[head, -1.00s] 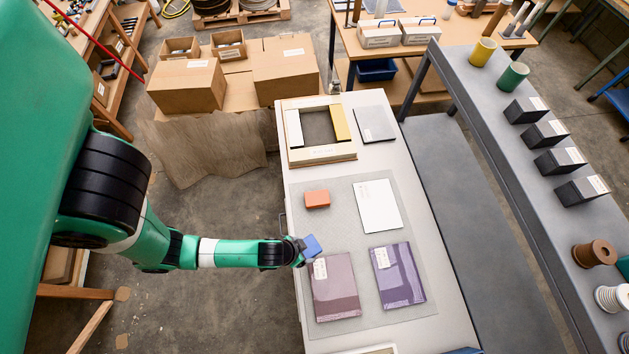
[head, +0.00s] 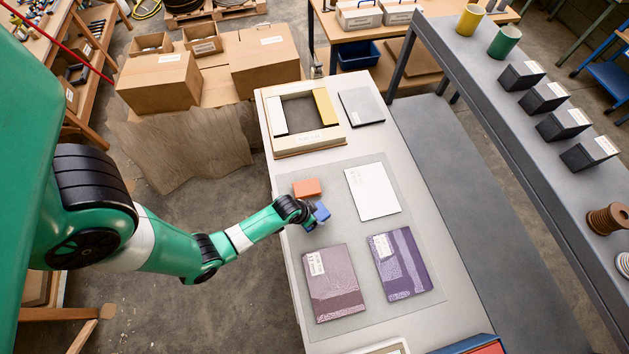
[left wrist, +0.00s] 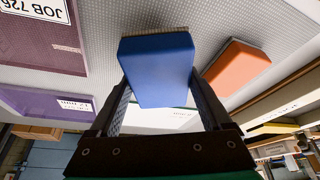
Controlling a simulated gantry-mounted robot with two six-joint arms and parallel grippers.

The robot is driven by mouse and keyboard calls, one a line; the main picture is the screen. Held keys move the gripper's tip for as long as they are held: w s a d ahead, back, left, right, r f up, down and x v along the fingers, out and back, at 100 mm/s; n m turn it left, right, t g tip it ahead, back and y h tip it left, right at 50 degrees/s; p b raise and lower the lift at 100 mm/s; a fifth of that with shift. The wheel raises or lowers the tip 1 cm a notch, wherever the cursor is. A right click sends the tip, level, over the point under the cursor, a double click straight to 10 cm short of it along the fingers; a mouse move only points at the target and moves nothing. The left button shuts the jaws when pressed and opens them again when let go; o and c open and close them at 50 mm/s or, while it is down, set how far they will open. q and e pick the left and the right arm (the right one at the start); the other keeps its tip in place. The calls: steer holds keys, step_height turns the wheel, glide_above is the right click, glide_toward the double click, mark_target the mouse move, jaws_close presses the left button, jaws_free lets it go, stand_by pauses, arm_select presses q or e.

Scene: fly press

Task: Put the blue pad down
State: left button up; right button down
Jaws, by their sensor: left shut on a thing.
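The blue pad (head: 321,212) is held in my left gripper (head: 308,218), over the left part of the grey mat (head: 375,317), just below the orange block. In the left wrist view the blue pad (left wrist: 157,68) sits between the two dark fingers of my left gripper (left wrist: 160,95), which are shut on it. A lighter layer shows along the pad's far edge. That edge is close to the mat; I cannot tell whether it touches. The orange block (head: 307,187) lies on the mat, apart from the pad; it also shows in the left wrist view (left wrist: 238,70). My right gripper is not in view.
A white sheet (head: 373,191), a mauve packet (head: 333,283) and a purple packet (head: 400,264) lie on the mat. A wooden frame (head: 309,140) and a grey plate (head: 361,106) lie farther back. Bare mat shows between the pad and the white sheet.

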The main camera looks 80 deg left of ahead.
arm_select(q)
steer(key=shift+s+b+x, duration=0.2)
steer(key=shift+b+x, duration=0.4)
steer(key=shift+x, duration=0.35)
steer(key=shift+s+b+x, duration=0.2)
steer(key=shift+b+x, duration=0.35)
steer(key=shift+x, duration=0.4)
steer(key=shift+f, duration=0.15)
steer(key=shift+f, duration=0.15)
steer(key=o, duration=1.1)
steer(key=shift+d, duration=0.1)
steer(key=shift+s, duration=0.1)
steer(key=p+v, duration=0.9)
steer(key=v, duration=0.3)
steer(key=shift+r, duration=0.2)
